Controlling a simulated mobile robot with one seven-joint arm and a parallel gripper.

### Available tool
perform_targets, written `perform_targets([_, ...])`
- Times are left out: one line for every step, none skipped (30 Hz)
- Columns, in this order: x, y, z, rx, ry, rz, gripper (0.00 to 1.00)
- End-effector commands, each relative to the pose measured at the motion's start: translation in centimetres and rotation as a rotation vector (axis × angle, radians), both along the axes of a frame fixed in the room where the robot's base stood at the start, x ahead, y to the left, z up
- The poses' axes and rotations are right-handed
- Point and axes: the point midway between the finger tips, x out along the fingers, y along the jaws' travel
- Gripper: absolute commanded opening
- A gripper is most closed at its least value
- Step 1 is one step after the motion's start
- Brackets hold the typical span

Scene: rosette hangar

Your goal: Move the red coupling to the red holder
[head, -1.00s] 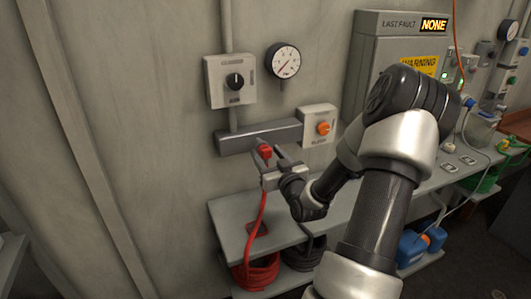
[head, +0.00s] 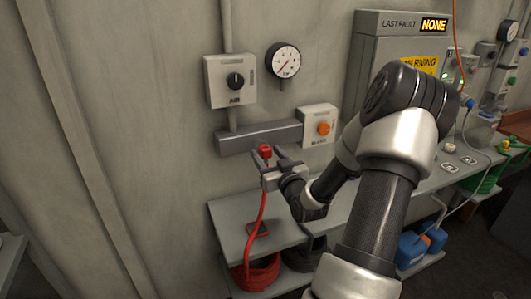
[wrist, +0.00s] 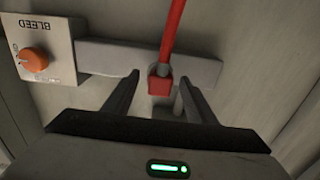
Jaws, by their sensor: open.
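The red coupling (head: 265,151) is at the grey wall bar, with its red hose hanging down below it. My gripper (head: 269,157) is open at the coupling, just in front of the bar. In the wrist view the coupling (wrist: 160,86) shows between the two spread fingertips of my gripper (wrist: 158,78), with a gap on each side. Whether it is fixed in the bar is hard to tell. A small flat red patch (head: 258,230) lies on the bench behind the hose; I cannot tell whether it is the red holder.
The grey bar (head: 238,141) runs along the wall beside the BLEED box (head: 320,125) with its orange knob. A dial gauge and a switch box are above. Coiled red hose (head: 255,273) lies under the grey bench (head: 228,220). A cabinet stands at the right.

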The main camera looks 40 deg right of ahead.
Motion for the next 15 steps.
perform_targets([0.0, 0.02, -0.07, -0.001, 0.0, 0.0, 0.52])
perform_targets([0.02, 0.03, -0.08, -0.001, 0.0, 0.0, 0.52])
perform_targets([0.02, 0.04, -0.1, -0.001, 0.0, 0.001, 0.52])
perform_targets([0.02, 0.05, -0.1, -0.001, 0.0, 0.001, 0.52])
perform_targets([0.02, 0.06, -0.11, 0.0, 0.0, 0.001, 0.52])
perform_targets([0.03, 0.07, -0.1, 0.0, 0.0, 0.001, 0.52])
perform_targets([0.03, 0.07, -0.08, 0.0, 0.0, 0.001, 0.52])
perform_targets([0.03, 0.07, -0.06, 0.0, 0.0, 0.001, 0.52])
perform_targets([0.02, 0.06, -0.04, 0.0, 0.0, 0.001, 0.52])
perform_targets([0.02, 0.05, -0.02, 0.001, 0.0, 0.001, 0.52])
perform_targets([0.01, 0.05, -0.02, 0.001, 0.0, 0.001, 0.52])
perform_targets([0.01, 0.04, -0.01, 0.001, 0.0, 0.001, 0.52])
perform_targets([0.01, 0.04, -0.01, 0.001, 0.0, 0.0, 0.52])
perform_targets([0.01, 0.04, -0.01, 0.0, 0.0, 0.0, 0.5])
perform_targets([0.01, 0.03, -0.01, 0.0, 0.0, 0.0, 0.43])
